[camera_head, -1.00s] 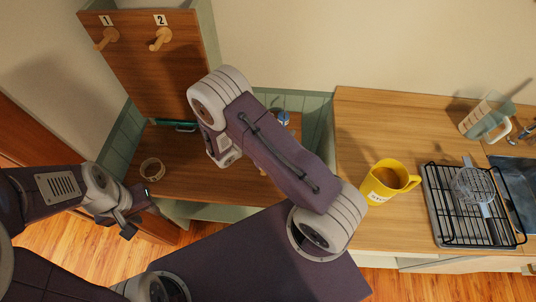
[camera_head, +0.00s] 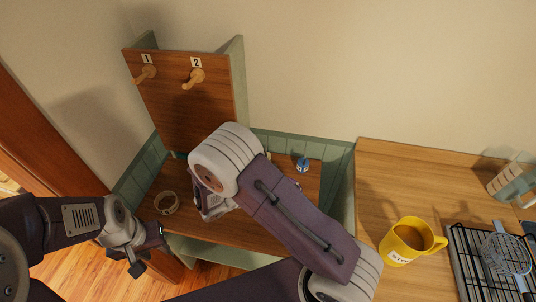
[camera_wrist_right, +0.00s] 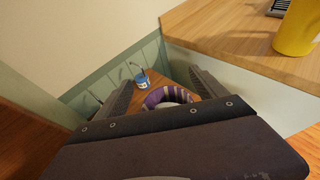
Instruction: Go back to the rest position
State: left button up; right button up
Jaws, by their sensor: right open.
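My left gripper (camera_head: 150,251) is low at the left in the head view, its two dark fingers apart with nothing seen between them. It hangs in front of the wooden desk. My right arm reaches across the middle of the head view, and its gripper is mostly hidden behind the wrist. In the right wrist view my right gripper (camera_wrist_right: 162,92) is open. A purple and white striped round thing (camera_wrist_right: 167,96) shows beyond and between the fingers. I cannot tell whether it touches them.
A tan ring (camera_head: 167,203) and a small blue pot (camera_head: 303,164) are on the desk. A pegged wooden board (camera_head: 190,115) stands behind.

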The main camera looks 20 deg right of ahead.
jog(key=d+r+m+g, duration=0.2)
jog(key=d+r+m, duration=0.1)
jog(key=d+r, duration=0.2)
jog(key=s+d+m+g+y, duration=0.4)
jog(key=s+m, duration=0.4)
jog(key=s, duration=0.2)
jog(key=s+a+f+m+t+y, duration=0.1)
jog(key=a+f+m+t+y, duration=0.1)
jog(key=a+m+y, duration=0.7)
jog(key=shift+a+f+m+t, duration=0.4)
jog(key=shift+a+f+m, duration=0.3)
jog(key=shift+a+m, duration=0.4)
